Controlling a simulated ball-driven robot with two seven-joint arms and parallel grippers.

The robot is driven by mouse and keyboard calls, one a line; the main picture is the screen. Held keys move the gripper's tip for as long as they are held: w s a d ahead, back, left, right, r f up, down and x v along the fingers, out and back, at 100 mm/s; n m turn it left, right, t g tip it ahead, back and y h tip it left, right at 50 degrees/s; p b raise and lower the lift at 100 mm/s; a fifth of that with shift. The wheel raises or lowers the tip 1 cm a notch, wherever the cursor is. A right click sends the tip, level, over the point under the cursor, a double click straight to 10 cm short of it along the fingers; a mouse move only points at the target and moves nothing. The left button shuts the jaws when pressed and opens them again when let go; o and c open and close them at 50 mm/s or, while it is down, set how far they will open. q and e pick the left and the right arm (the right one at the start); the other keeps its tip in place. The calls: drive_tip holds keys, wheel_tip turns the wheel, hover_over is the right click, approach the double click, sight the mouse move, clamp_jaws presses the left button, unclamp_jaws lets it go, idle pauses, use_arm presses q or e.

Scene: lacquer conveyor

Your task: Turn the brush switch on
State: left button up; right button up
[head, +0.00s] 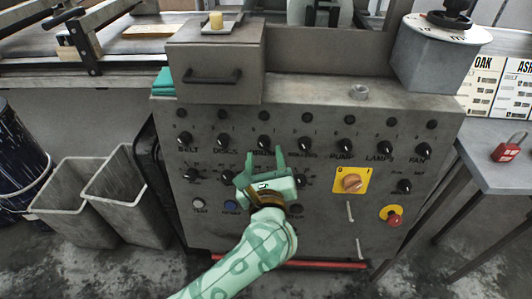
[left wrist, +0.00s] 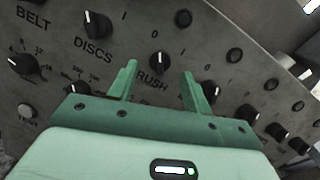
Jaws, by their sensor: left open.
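The brush switch (head: 264,142) is a small black knob in the upper row of the grey control panel, above its "BRUSH" label. It also shows in the left wrist view (left wrist: 158,58), just beyond the fingertips and between their lines. My left gripper (head: 262,163) is pale green, open and empty, in front of the panel just below the knob. In the left wrist view its two fingers (left wrist: 160,73) stand apart on either side of the label, hiding its first letter. I see no contact with the knob. My right gripper is not in view.
The discs knob (head: 222,141) is left of the brush knob, with another knob (head: 303,145) to its right. Smaller dials sit lower. An orange rotary switch (head: 351,182) and a red emergency button (head: 394,218) are lower right. Grey bins (head: 75,205) stand left.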

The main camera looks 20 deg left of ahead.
sight(264, 144)
use_arm(q)
drive_tip(key=shift+x, duration=1.4)
drive_tip(key=c, duration=1)
drive_tip(key=shift+o, duration=0.2)
